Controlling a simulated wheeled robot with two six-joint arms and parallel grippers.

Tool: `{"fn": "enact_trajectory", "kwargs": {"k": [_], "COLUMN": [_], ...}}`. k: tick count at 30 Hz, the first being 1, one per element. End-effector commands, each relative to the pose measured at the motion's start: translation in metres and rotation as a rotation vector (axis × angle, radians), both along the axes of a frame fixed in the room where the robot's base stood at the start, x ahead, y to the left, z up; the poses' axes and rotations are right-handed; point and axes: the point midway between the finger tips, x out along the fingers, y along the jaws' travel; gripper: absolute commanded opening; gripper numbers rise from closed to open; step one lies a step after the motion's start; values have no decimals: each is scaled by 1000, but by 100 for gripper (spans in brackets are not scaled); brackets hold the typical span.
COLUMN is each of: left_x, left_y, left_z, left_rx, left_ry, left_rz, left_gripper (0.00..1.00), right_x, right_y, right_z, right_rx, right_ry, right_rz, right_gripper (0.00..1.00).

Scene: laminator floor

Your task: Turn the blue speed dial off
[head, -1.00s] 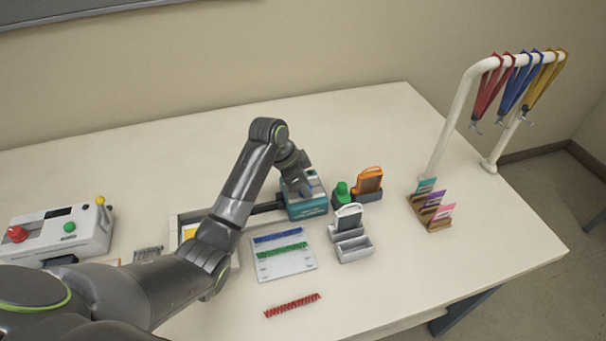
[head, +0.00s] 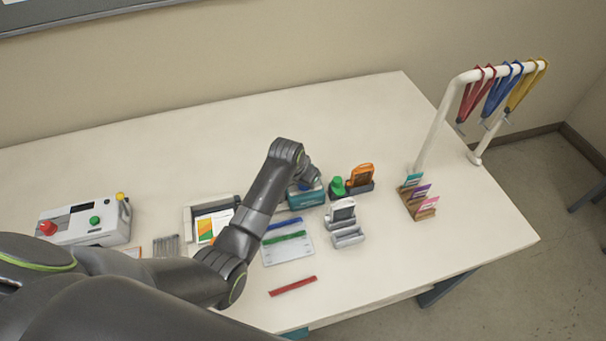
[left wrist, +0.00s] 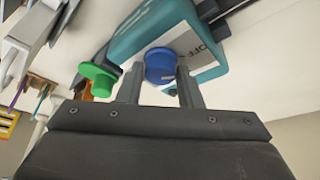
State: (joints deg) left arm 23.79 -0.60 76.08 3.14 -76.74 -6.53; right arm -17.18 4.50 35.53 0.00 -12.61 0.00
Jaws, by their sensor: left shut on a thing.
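The blue speed dial (left wrist: 160,64) is a round knob on a teal machine (left wrist: 150,28) beside a white label with "OFF" printed on it. My left gripper (left wrist: 161,78) is shut on the dial, with one finger on each side of it in the left wrist view. In the head view the teal machine (head: 309,199) stands mid-table, and my left arm reaches over it from the left. The dial is hidden there behind my wrist. The dial's exact setting cannot be read. My right gripper is not in view.
A green knob (head: 338,186) and an orange device (head: 360,175) stand right of the machine. A grey holder (head: 347,237), a tray with papers (head: 190,222) and binding combs (head: 292,286) are near. A white control box (head: 88,226) is left. The back of the table is clear.

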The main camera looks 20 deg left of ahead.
Motion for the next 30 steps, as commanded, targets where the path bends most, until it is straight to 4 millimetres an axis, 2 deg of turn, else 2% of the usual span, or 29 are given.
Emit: {"fn": "enact_trajectory", "kwargs": {"k": [18, 19, 23, 30], "left_x": [0, 0, 0, 0], "left_y": [0, 0, 0, 0], "left_z": [0, 0, 0, 0], "left_rx": [-1, -1, 0, 0], "left_ry": [-1, -1, 0, 0], "left_rz": [43, 43, 42, 42], "left_gripper": [10, 35, 52, 54], "right_x": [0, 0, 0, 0], "right_y": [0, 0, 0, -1], "right_z": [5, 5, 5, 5], "right_rx": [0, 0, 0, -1], "right_ry": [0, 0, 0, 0], "right_rz": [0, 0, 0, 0], "right_gripper": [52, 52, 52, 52]}}
